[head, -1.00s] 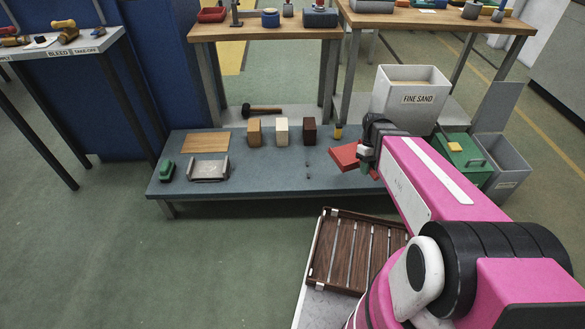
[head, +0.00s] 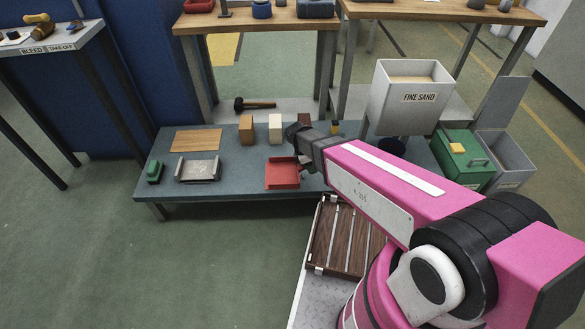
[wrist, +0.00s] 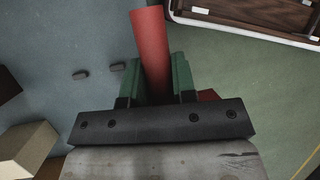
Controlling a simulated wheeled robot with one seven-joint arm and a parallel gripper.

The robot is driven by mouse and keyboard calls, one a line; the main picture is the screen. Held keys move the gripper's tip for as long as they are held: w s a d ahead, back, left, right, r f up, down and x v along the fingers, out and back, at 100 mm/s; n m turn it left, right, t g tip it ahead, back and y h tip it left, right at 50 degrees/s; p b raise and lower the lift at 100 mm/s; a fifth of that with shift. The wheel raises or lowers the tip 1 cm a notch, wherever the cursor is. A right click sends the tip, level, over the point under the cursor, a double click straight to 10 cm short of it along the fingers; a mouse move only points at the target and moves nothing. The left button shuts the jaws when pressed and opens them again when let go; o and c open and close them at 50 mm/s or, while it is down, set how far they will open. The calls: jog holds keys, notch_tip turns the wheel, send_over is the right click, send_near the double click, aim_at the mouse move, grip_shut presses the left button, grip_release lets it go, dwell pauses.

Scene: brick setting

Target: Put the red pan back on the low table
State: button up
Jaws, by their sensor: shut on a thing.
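The red pan (head: 282,173) is a shallow open tray, roughly level, over the front middle of the low table (head: 235,184) with the blue-grey top. I cannot tell whether it touches the tabletop. My gripper (head: 304,158) is at its right side. In the wrist view, my gripper's green fingers (wrist: 160,80) are shut around the pan's red handle (wrist: 151,42), which sticks out beyond them. A small red patch shows right of the fingers; most of the pan is hidden there by my gripper.
On the low table are a grey metal tray (head: 198,170), a green block (head: 155,171), a wooden board (head: 196,141) and several upright blocks (head: 246,128). The fine sand bin (head: 405,97) stands behind to the right. Bare tabletop lies between the grey tray and the pan.

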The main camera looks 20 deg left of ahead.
jog(key=w+f, duration=0.2)
jog(key=w, duration=0.1)
jog(key=w+a+f, duration=0.1)
jog(key=w+f, duration=0.1)
jog(key=w, duration=0.2)
jog(key=w+a+f, duration=0.1)
jog(key=w+f, duration=0.2)
jog(key=w, duration=0.1)
jog(key=shift+w, duration=0.25)
jog(key=shift+f, duration=1.95)
jog(key=shift+f, duration=0.2)
jog(key=o, duration=0.9)
jog(key=shift+r, duration=0.15)
jog(key=v, duration=1.2)
jog(key=shift+d, duration=0.1)
